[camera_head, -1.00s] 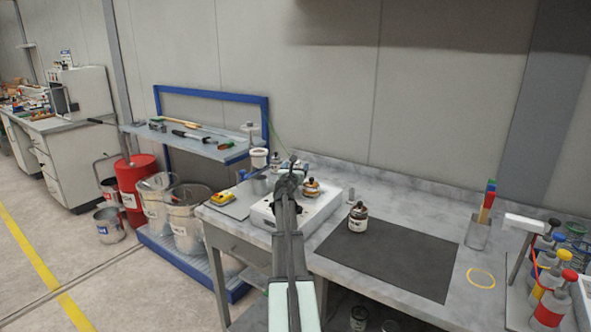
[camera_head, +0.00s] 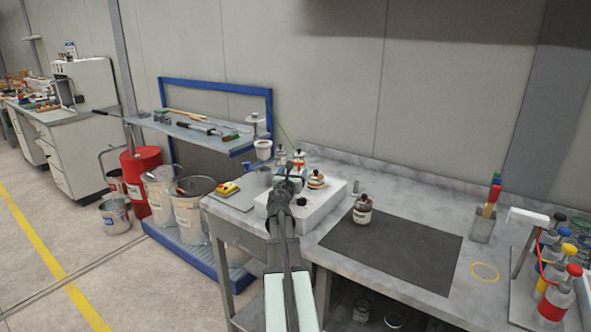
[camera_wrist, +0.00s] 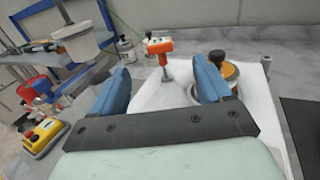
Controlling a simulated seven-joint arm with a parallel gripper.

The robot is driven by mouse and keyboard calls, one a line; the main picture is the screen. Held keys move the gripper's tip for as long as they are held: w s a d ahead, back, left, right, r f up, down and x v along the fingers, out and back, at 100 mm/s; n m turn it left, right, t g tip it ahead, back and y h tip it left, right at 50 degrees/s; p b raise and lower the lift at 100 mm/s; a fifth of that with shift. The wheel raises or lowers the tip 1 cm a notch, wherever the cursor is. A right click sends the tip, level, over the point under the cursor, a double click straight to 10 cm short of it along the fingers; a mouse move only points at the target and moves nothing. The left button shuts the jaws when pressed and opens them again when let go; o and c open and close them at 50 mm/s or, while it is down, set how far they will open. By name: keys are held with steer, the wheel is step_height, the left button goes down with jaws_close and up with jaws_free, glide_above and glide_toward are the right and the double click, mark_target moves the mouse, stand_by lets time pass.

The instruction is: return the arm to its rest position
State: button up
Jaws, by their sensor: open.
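My gripper (camera_wrist: 160,88) shows in the wrist view with its two blue fingers spread apart and nothing between them. In the head view my gripper (camera_head: 287,183) is small and dark at the end of my arm, above the white box (camera_head: 322,212) on the workbench. In the wrist view an orange-topped tool (camera_wrist: 160,47) stands beyond the fingers. A jar with an orange band and black knob (camera_wrist: 229,72) is partly hidden behind the right finger. That jar also shows in the head view (camera_head: 316,181), on the white box.
A small labelled jar (camera_head: 362,212) stands at the edge of the dark mat (camera_head: 385,250). Bottles with coloured caps (camera_head: 557,290) stand at the right. A blue-framed shelf (camera_head: 200,134) with tools is at the left. A yellow device (camera_head: 228,188) lies left of the box.

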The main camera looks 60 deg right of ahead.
steer(key=shift+s+a, duration=0.25)
steer(key=shift+a, duration=0.35)
steer(key=shift+w, duration=0.15)
